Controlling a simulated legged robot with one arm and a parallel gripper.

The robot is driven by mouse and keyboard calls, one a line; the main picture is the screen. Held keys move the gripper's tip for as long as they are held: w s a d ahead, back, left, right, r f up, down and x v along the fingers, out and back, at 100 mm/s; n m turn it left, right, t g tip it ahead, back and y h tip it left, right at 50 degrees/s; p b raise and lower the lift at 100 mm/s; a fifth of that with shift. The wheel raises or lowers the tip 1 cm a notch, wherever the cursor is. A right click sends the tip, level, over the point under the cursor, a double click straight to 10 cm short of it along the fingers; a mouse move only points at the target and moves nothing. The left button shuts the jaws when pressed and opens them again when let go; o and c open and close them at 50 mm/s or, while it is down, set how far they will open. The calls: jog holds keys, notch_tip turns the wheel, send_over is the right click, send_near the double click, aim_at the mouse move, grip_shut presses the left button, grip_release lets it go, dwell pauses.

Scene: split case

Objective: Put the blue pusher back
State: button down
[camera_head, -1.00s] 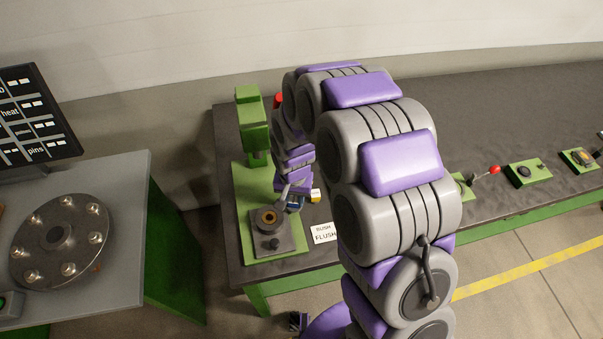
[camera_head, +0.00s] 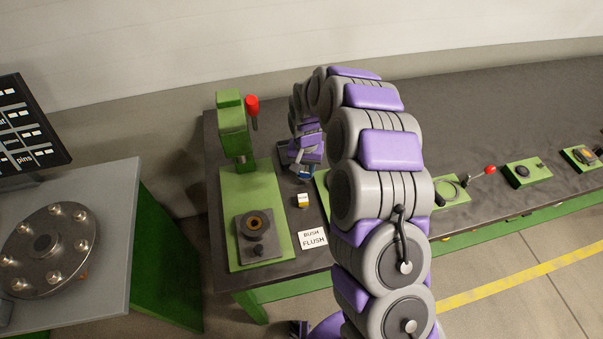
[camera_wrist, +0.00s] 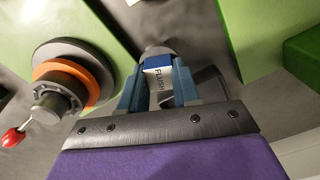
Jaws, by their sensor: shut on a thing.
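My gripper (camera_wrist: 157,88) is shut on the blue pusher (camera_wrist: 156,70), which shows between the teal fingers in the wrist view. The pusher has a blue band, a white face lettered FLUSH and a grey round end. In the head view my gripper (camera_head: 303,174) is over the bench between the green press and my arm, at the front of a dark tray (camera_head: 283,155). The pusher's lower end and whether it touches anything are hard to tell.
The green press (camera_head: 234,130) with a red-knobbed lever (camera_head: 252,106) stands at the bench's left end. A small white-and-yellow block (camera_head: 303,200) is on the bench just in front of my gripper. A BUSH FLUSH card (camera_head: 314,239) lies near the front edge. My arm hides the bench's middle.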

jog(key=shift+d+f, duration=0.1)
jog(key=shift+f, duration=0.85)
jog(key=shift+a+f, duration=0.2)
jog(key=shift+f, duration=0.15)
jog(key=a, duration=0.2)
jog(key=shift+a+f, duration=0.15)
jog(key=shift+a, duration=0.2)
jog(key=c, duration=1)
grip_release()
jog(key=shift+a, duration=0.55)
jog(key=shift+o, duration=0.6)
jog(key=shift+d, duration=0.35)
jog(key=shift+o, duration=0.4)
jog(key=d, duration=0.2)
jog(key=shift+d, duration=0.35)
jog(key=shift+a, duration=1.25)
jog(key=shift+d+r, duration=0.25)
jog(key=shift+d, duration=0.7)
notch_tip(320, 180, up, 12)
jog(key=shift+a+f+p, duration=0.1)
jog(key=shift+f+p, duration=0.05)
jog(key=shift+p, duration=0.7)
jog(key=shift+s+a, duration=0.1)
jog(key=shift+a, duration=0.05)
